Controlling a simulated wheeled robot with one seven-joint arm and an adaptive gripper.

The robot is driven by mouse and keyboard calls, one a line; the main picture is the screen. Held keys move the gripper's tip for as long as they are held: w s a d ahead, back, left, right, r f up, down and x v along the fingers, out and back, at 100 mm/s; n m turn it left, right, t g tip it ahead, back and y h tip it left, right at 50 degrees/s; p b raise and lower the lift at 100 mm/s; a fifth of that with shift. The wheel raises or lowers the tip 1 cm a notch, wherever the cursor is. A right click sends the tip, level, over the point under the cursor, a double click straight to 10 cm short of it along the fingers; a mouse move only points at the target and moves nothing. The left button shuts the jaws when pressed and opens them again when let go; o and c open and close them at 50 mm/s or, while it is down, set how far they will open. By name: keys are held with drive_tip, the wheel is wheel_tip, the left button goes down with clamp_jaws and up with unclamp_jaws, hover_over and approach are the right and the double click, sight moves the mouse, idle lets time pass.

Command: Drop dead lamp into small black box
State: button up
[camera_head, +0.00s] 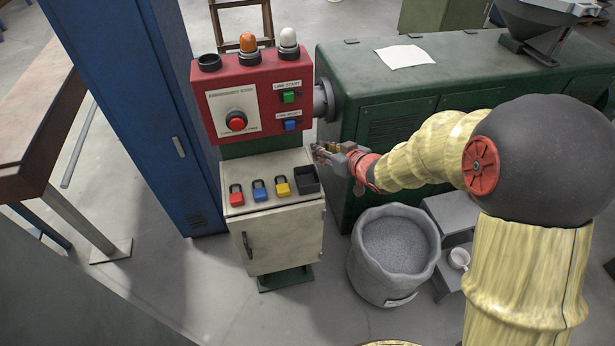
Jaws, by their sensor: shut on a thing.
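The small black box (307,186) is open at the top and sits at the right end of the beige cabinet's top. The held thing is above the box and slightly to its right, apart from it.
The red control box (215,100) bears an orange lamp (249,44), a white lamp (288,40) and an empty black socket (209,63). Red, blue and yellow padlocks (283,188) lie left of the black box. A grey bin (393,288) stands below my forearm; a green machine (345,75) is behind.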

drive_tip(key=r, duration=0.1)
drive_tip(key=a, duration=0.1)
drive_tip(key=a+r+n, duration=0.1)
drive_tip(key=shift+w+r+g+y, duration=0.25)
drive_tip(key=shift+r+g+y, duration=0.05)
drive_tip(key=shift+y, duration=0.1)
drive_tip(key=shift+a+n+g, duration=0.2)
drive_tip(key=shift+n+g, duration=0.1)
drive_tip(key=shift+s+f, duration=0.25)
drive_tip(key=shift+f, duration=0.35)
wheel_tip(320, 180, down, 6)
drive_tip(key=b, duration=0.6)
drive_tip(key=shift+r+b, duration=0.15)
drive_tip(key=shift+b, duration=0.15)
drive_tip(key=shift+r, duration=0.1)
drive_tip(key=o, duration=1.2)
drive_tip(key=shift+o, duration=0.2)
drive_tip(key=shift+d, duration=0.1)
